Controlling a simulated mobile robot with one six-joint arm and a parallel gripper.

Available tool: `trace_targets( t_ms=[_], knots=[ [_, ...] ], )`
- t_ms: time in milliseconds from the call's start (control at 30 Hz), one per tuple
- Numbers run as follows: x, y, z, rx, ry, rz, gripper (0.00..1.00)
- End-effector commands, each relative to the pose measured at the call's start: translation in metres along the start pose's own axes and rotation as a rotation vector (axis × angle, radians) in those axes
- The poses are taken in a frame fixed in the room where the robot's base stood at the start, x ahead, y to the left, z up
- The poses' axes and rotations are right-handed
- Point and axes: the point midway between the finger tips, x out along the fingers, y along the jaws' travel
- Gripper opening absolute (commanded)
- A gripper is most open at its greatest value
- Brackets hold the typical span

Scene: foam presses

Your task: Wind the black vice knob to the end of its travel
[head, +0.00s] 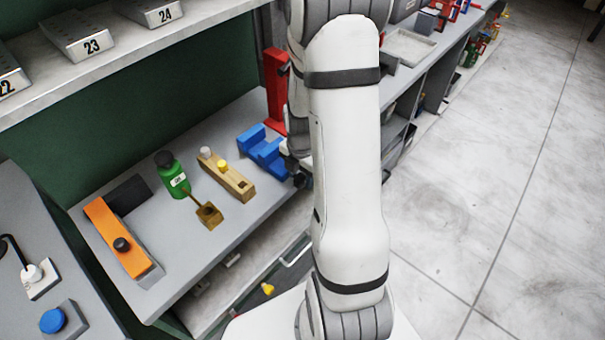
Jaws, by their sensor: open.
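A blue vice (260,148) stands on the grey bench top, near its right edge. A small dark part (301,180) shows at the vice's right end, close against my arm; it looks like the black knob, but I cannot see its whole outline. My gripper (292,164) is open at the vice's right end, beside this dark part. My white arm link hides most of the gripper, and I cannot tell whether its fingers touch the knob.
Left of the vice are a wooden block (228,180) with white and yellow knobs, a green bottle (173,178), a brass box (209,215) and an orange clamp (117,238). A red post (274,90) stands behind the vice. Floor at right is clear.

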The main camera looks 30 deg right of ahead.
Motion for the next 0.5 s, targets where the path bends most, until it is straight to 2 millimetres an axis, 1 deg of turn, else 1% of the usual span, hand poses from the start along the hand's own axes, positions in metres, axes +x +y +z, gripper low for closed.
trace_targets(
  t_ms=[200, 500],
  knots=[
    [0.0003, -0.0002, 0.0001, 0.001, 0.000, 0.000, 0.44],
    [0.0001, -0.0003, 0.0003, 0.001, 0.000, 0.000, 0.19]
  ],
)
